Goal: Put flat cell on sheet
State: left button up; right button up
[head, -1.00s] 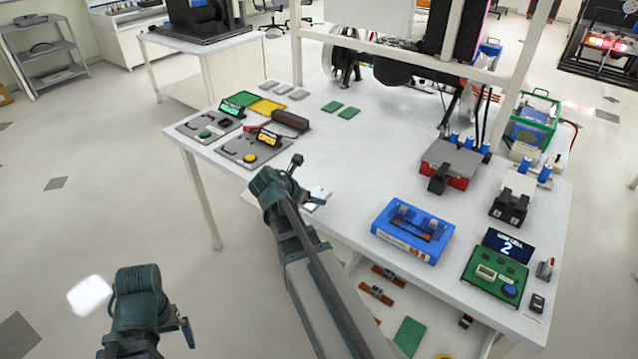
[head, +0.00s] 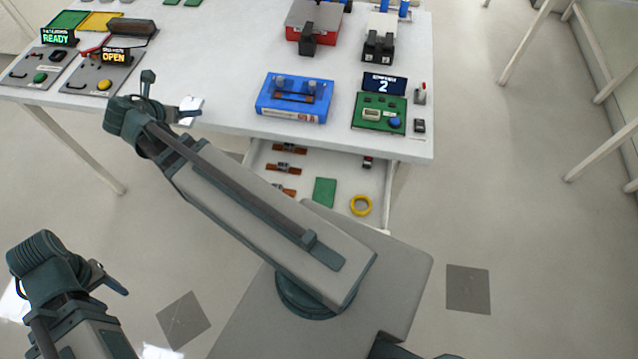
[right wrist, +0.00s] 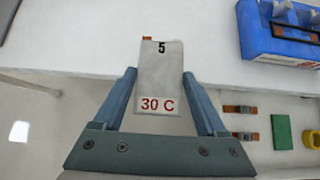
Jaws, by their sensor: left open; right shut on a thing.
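The flat cell (right wrist: 158,95) is a pale grey pouch marked "5" and "30 C", with a small orange-brown tab at its top. My right gripper (right wrist: 160,75) is shut on it, one finger along each side. In the head view the cell (head: 191,108) shows at the table's front edge; whether it touches the top I cannot tell. My left gripper (head: 112,280) is open and empty, low at the left, away from the table. Green (head: 66,19) and yellow (head: 101,21) flat pieces lie at the table's back left; which thing is the sheet I cannot tell.
Grey panels read READY (head: 57,38) and OPEN (head: 116,57). A blue fixture (head: 295,97) and a green board with a display reading 2 (head: 380,114) stand right. An open drawer below holds a green plate (head: 324,192) and yellow ring (head: 361,205).

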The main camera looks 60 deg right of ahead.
aim_at(326, 185)
jog(key=k+l+u, duration=0.1)
jog(key=k+l, duration=0.15)
jog(key=k, duration=0.15)
jog(key=k+l+u, duration=0.1)
jog(key=k, duration=0.35)
jog(key=k+l+u, duration=0.1)
jog(key=k+l, duration=0.15)
jog(key=k, duration=0.15)
jog(key=k+l+u, duration=0.1)
jog(key=k, duration=0.35)
